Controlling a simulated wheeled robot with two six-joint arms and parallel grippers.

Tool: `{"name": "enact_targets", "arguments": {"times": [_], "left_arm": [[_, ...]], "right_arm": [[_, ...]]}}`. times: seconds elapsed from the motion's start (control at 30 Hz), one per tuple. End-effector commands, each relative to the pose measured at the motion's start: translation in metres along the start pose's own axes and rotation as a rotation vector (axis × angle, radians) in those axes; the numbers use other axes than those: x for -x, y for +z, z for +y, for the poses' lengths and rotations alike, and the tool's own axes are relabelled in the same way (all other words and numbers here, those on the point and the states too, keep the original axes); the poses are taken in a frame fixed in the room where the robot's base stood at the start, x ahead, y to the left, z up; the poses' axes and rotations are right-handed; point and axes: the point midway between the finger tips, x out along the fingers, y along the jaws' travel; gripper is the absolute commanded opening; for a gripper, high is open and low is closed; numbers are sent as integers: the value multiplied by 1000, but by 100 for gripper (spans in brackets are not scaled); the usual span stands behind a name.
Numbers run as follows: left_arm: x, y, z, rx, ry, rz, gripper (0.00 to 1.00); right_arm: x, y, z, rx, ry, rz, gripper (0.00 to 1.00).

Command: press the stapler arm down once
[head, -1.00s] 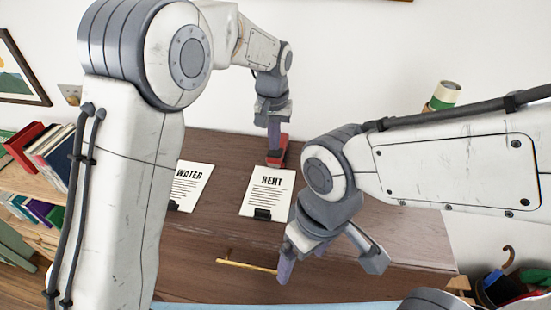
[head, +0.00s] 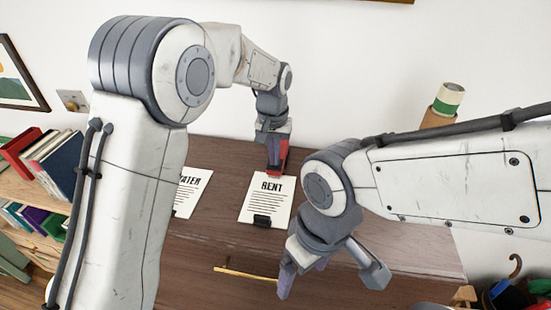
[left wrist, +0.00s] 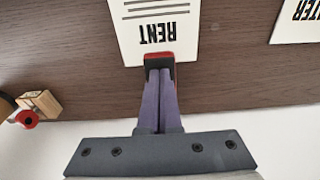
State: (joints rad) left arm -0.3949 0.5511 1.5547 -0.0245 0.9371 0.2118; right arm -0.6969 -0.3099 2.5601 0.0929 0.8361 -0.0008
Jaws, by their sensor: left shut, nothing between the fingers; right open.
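The small red and black stapler (head: 284,158) stands on the dark wooden cabinet top, at the far edge of the RENT sheet (head: 266,197). My left gripper (head: 274,168) is shut and empty, its purple fingers pointing down at the stapler and partly hiding it. In the left wrist view the closed fingertips (left wrist: 160,74) overlap the stapler (left wrist: 159,60), whose red edges show beside them. They look in contact with its top, but I cannot tell how far the stapler arm is down. My right gripper (head: 328,276) is open and empty in front of the cabinet.
A WATER sheet (head: 190,192) lies left of the RENT sheet, partly behind my left arm. A black clip (head: 262,221) sits on the RENT sheet's near edge. Books (head: 50,155) fill a shelf at left. A wooden object with a red part (left wrist: 28,118) shows in the left wrist view.

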Motion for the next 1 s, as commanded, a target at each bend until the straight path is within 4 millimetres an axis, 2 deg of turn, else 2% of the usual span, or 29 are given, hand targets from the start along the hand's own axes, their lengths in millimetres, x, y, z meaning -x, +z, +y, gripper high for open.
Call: {"name": "enact_targets", "arguments": {"times": [0.3, 0.67, 0.77, 1.0], "left_arm": [[12, 29, 0, 0, 0, -1, 0], [15, 29, 0, 0, 0, 0, 0], [25, 28, 0, 0, 1, 3, 0], [72, 28, 0, 0, 1, 5, 0]], "right_arm": [[-3, 0, 0, 0, 0, 0, 89], [-4, 0, 0, -4, 0, 0, 89], [-8, 0, 0, -4, 0, 0, 89], [-18, 1, 1, -3, 0, 0, 89]]}}
